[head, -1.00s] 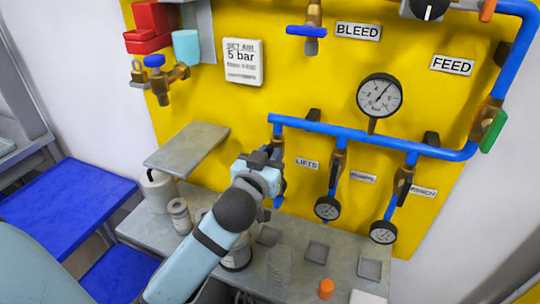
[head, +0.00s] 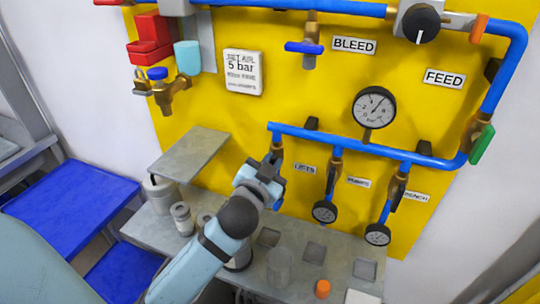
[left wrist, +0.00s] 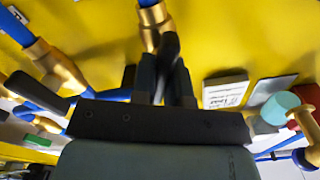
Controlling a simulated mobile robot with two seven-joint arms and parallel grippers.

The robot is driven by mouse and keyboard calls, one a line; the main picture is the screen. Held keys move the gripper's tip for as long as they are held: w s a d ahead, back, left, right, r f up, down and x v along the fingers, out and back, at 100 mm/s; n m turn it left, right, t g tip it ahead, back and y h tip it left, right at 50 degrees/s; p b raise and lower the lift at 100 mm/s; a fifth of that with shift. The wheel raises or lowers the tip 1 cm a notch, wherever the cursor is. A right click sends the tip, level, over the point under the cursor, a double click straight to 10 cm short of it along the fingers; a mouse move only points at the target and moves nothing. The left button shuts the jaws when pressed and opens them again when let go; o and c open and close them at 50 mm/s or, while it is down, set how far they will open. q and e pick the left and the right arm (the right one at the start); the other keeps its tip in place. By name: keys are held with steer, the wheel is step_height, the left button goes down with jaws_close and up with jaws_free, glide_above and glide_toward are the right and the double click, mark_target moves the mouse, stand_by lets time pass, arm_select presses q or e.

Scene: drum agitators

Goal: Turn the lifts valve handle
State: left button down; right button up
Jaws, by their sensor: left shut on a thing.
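The lifts valve hangs from the left end of the blue pipe, left of the LIFTS label (head: 305,168). Its brass body (head: 277,148) shows just above my left gripper (head: 272,180). In the left wrist view, the dark valve handle (left wrist: 170,45) runs from the brass fitting (left wrist: 152,15) down between the two dark fingers of my left gripper (left wrist: 166,82). The fingers are shut on the handle. In the head view, the gripper hides most of the handle. My right gripper is not in view.
A grey shelf (head: 190,155) juts out to the left. Below is a grey bench (head: 150,228) with cans, an orange cap (head: 322,289) and square recesses.

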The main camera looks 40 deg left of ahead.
arm_select(q)
steer(key=m+p, duration=0.4)
steer(key=m, duration=0.2)
steer(key=shift+d+m, duration=0.15)
steer(key=shift+m, duration=0.15)
steer(key=m+p, duration=0.2)
steer(key=shift+m, duration=0.3)
steer(key=shift+f+m+p, duration=0.15)
steer(key=shift+m+p, duration=0.35)
steer(key=shift+m, duration=0.45)
steer(key=shift+f+m+p, duration=0.1)
steer(key=shift+m+p, duration=0.35)
steer(key=shift+m, duration=0.5)
steer(key=c, duration=1.1)
jaws_free()
steer(key=shift+c, duration=0.2)
steer(key=shift+d+f, duration=0.1)
